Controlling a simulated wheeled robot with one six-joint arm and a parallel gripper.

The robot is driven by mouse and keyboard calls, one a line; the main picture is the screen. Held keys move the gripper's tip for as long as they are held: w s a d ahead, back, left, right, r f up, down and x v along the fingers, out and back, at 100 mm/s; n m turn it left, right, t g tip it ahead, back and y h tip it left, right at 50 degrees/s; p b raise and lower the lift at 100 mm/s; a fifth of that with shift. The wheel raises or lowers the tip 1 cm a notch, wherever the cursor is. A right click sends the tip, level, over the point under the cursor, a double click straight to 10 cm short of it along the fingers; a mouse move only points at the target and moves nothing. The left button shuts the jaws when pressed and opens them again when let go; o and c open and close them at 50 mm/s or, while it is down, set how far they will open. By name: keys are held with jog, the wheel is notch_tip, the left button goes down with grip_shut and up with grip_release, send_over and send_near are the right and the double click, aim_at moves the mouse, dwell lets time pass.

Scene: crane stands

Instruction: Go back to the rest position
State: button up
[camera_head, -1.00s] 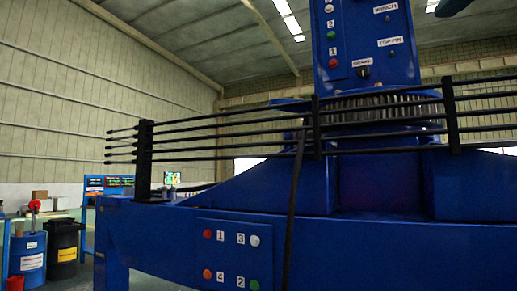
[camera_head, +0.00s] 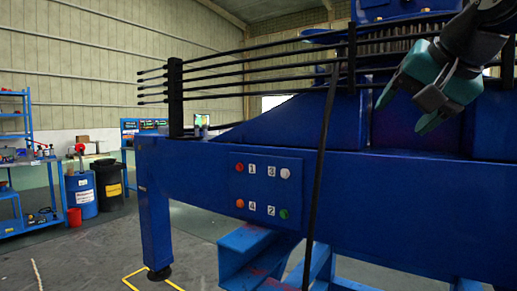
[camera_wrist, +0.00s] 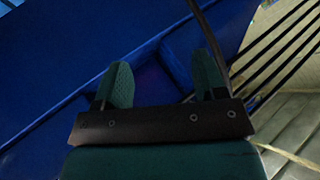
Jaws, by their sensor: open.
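My gripper (camera_head: 405,110) shows at the upper right of the head view, teal with a dark wrist, in front of the blue crane stand (camera_head: 400,195). Its two fingers are spread apart with nothing between them. In the wrist view, my gripper (camera_wrist: 160,85) also shows two separate teal fingers, with blue stand surfaces beyond. A button panel (camera_head: 265,190) with numbered red, white, orange and green buttons is on the stand's front, left of and below my gripper.
Black railing bars (camera_head: 250,60) run along the top of the stand. A dark slanting bar (camera_head: 320,170) crosses its front. A blue barrel (camera_head: 82,195), a black bin (camera_head: 108,185) and a blue workbench (camera_head: 25,195) stand at the left. Open floor (camera_head: 90,255) lies at the lower left.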

jog(key=s+a+f+n+g+y, duration=0.1)
jog(key=s+a+f+n+g, duration=0.25)
jog(key=s+f, duration=0.5)
jog(key=s+a+f+n+g, duration=0.25)
jog(key=s+f+n, duration=0.25)
jog(key=f, duration=0.6)
jog(key=s+a+f+n+g+y, duration=0.1)
jog(key=s+a+f+n+g, duration=0.1)
jog(key=s+f+n+g, duration=0.5)
notch_tip(320, 180, up, 15)
jog(key=m+t+p, duration=0.3)
jog(key=p, duration=1.3)
jog(key=shift+w+a+p, duration=0.2)
jog(key=shift+w+p, duration=0.15)
jog(key=shift+p, duration=0.05)
jog(key=shift+f, duration=0.1)
